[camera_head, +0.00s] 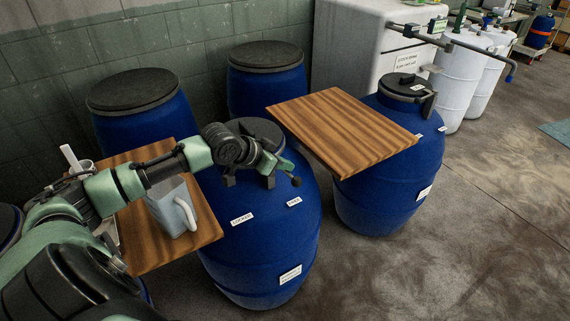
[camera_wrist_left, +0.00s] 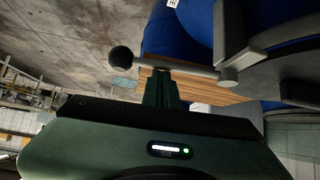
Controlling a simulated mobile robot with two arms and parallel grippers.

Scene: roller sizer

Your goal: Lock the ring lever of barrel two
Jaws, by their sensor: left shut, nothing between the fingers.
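A blue barrel (camera_head: 262,240) stands in the middle of the head view, with a dark lid (camera_head: 262,130) and two small white labels on its upper side. A ring lever with a black ball knob (camera_head: 296,181) sticks out at its rim. In the left wrist view the lever's rod (camera_wrist_left: 190,71) runs from the ball knob (camera_wrist_left: 121,59) to a pivot on the right. My left gripper (camera_head: 280,163) is at the lever. Its shut, empty fingers (camera_wrist_left: 162,78) reach up to the rod; I cannot tell whether they touch. My right gripper is not in view.
A wooden board (camera_head: 345,128) lies beside the barrel, toward another blue barrel (camera_head: 385,185) on the right. A second board (camera_head: 150,240) on the left carries a grey jug (camera_head: 172,208). Two blue barrels stand behind. The floor at front right is clear.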

